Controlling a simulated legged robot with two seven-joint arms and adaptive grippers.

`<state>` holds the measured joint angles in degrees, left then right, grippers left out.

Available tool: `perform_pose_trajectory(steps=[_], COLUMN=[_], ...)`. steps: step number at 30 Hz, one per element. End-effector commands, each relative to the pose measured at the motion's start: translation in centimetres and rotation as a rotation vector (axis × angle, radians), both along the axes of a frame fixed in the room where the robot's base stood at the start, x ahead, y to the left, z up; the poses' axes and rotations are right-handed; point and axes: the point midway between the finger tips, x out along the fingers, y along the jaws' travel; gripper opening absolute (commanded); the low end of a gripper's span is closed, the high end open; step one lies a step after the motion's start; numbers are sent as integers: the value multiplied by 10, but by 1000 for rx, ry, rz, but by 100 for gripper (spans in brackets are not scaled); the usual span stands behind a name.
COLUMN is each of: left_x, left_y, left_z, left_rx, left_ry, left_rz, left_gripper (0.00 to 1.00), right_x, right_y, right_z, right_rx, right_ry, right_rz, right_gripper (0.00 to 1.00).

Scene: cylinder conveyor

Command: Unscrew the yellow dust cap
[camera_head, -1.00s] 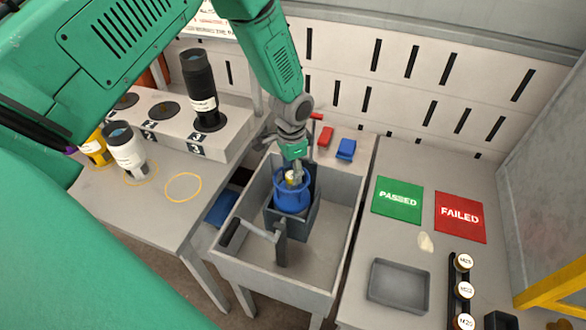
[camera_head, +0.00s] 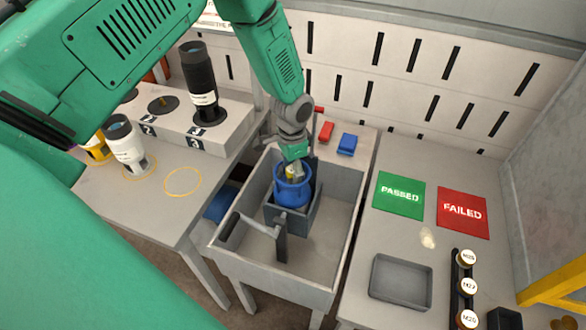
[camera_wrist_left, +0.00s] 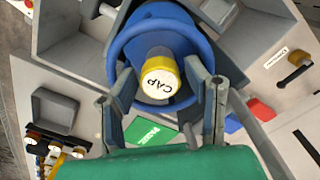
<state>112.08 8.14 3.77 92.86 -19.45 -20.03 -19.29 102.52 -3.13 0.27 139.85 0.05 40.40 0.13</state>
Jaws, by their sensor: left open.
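The yellow dust cap (camera_wrist_left: 160,77) has a white top marked "CAP". It sits in the middle of the blue cylinder's open-looking end in the left wrist view; in the head view the cap (camera_head: 290,173) is partly covered by my gripper. The blue cylinder (camera_head: 292,196) stands upright in a grey holder inside a grey bin. My left gripper (camera_wrist_left: 161,76) is open, with one finger on each side of the cap. In the head view the left gripper (camera_head: 296,168) points down onto the cylinder's top. My right gripper does not show.
Black and white cylinders (camera_head: 200,85) stand on the left table. On the right table are green PASSED (camera_head: 400,205) and red FAILED (camera_head: 463,226) mats, a grey tray (camera_head: 374,290) and a cap rack (camera_head: 455,300).

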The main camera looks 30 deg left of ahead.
Motion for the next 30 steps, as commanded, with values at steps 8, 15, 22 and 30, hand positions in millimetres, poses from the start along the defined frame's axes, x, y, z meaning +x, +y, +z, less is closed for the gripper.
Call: perform_pose_trajectory(steps=[8, 15, 22, 30], left_x=[0, 1, 1, 1], left_y=[1, 0, 1, 0], left_z=[0, 0, 1, 0], left_rx=[0, 1, 3, 1], left_ry=[-1, -1, -2, -1], left_rz=[0, 41, 444, 527], left_gripper=[23, 0, 0, 0], right_x=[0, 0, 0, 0], right_y=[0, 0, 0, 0], right_z=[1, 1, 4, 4], right_rx=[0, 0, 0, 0], right_ry=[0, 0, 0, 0], right_rz=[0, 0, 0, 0], right_gripper=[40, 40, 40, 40])
